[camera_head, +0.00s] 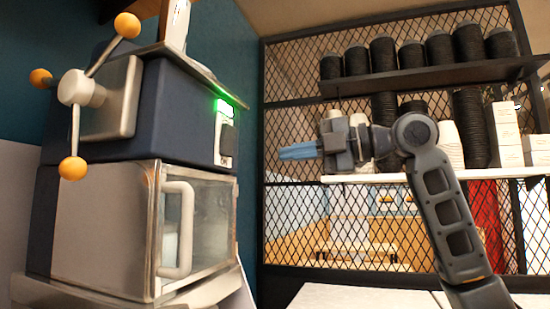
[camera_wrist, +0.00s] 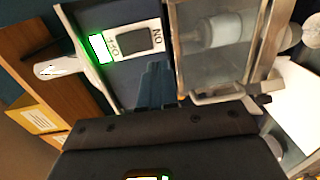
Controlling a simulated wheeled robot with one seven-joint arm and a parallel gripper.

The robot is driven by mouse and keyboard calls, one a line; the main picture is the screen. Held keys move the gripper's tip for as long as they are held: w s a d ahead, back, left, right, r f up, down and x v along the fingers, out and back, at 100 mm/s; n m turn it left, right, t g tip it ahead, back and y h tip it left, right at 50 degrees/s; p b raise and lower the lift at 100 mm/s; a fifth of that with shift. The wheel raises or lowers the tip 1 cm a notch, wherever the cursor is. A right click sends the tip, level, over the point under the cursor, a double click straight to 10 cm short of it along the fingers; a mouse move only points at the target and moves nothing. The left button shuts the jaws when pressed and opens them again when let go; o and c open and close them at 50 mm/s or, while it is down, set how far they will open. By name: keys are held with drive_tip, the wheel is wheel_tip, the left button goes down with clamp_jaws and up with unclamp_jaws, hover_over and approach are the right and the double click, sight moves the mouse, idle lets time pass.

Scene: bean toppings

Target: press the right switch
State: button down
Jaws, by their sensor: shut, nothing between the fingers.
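The dark blue machine (camera_head: 185,105) stands at the left, with a white switch plate on its narrow front face. The plate carries one black rocker switch (camera_head: 228,139), with a green-lit part (camera_head: 226,109) above it. The wrist view shows the black switch (camera_wrist: 132,40) sideways between printed ON and OFF marks, with the green light (camera_wrist: 100,47) to its left. I see only this one switch plate. My gripper (camera_head: 284,152) is shut and empty, its blue fingers pointing left toward the plate, apart from it. In the wrist view its fingertips (camera_wrist: 157,66) show just below the plate.
Below the panel is a glass-fronted compartment (camera_head: 208,220) with a pale vertical handle (camera_head: 180,230). A three-armed lever with orange knobs (camera_head: 72,168) is on the machine's left side. A mesh rack (camera_head: 290,110) with stacked black cups stands behind my arm.

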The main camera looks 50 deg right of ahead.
drive_tip(key=shift+f+v, duration=0.2)
drive_tip(key=shift+v, duration=0.6)
drive_tip(key=shift+f+v, duration=0.2)
drive_tip(key=shift+v, duration=0.55)
